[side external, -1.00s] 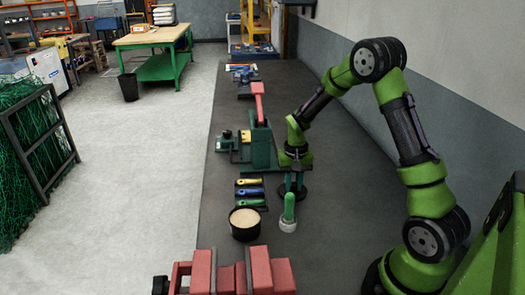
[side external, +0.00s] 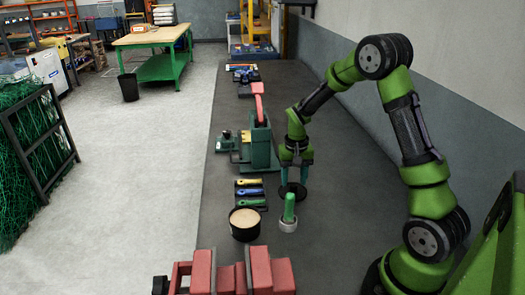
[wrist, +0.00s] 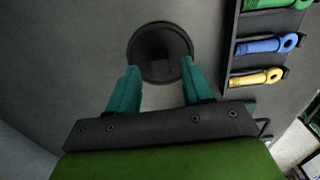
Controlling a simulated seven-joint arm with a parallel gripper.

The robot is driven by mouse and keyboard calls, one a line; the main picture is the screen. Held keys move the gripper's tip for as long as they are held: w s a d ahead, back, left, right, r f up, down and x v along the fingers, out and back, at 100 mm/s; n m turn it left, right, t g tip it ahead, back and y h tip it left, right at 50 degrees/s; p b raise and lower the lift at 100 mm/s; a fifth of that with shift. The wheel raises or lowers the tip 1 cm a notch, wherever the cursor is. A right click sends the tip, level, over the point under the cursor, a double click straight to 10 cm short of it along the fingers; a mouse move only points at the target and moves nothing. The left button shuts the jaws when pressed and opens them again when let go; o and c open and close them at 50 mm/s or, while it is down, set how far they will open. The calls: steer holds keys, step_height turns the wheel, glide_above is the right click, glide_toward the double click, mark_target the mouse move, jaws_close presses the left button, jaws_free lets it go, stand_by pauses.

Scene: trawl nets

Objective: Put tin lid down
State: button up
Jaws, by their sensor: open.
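The tin lid (side external: 293,191) is a dark round disc lying flat on the grey bench, behind the green-handled brush. In the wrist view my gripper (wrist: 160,68) is open, one finger to each side of the lid's near part. I cannot tell whether the fingertips touch the lid. The open black tin (side external: 244,224), with tan contents, stands in front and to the left.
The green-handled brush (side external: 289,210) stands upright in a pale round base close to the lid. A rack (side external: 252,206) of colored-handled tools lies to the left. A green machine (side external: 259,145) stands behind; red blocks (side external: 255,272) are in front. Bench to the right is clear.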

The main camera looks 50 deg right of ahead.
mark_target(293, 185)
step_height(293, 185, up, 10)
steer(key=f, duration=0.1)
steer(key=s+a+r+n+t+y, duration=0.1)
steer(key=s+a+r+n+t, duration=0.1)
steer(key=s+a+r, duration=0.4)
steer(key=s+a+r+n+t+y, duration=0.1)
steer(key=s+a+r+n+t, duration=0.2)
steer(key=s+a, duration=0.6)
steer(key=a+r+t, duration=0.2)
steer(key=a+r, duration=0.1)
steer(key=shift+a, duration=0.25)
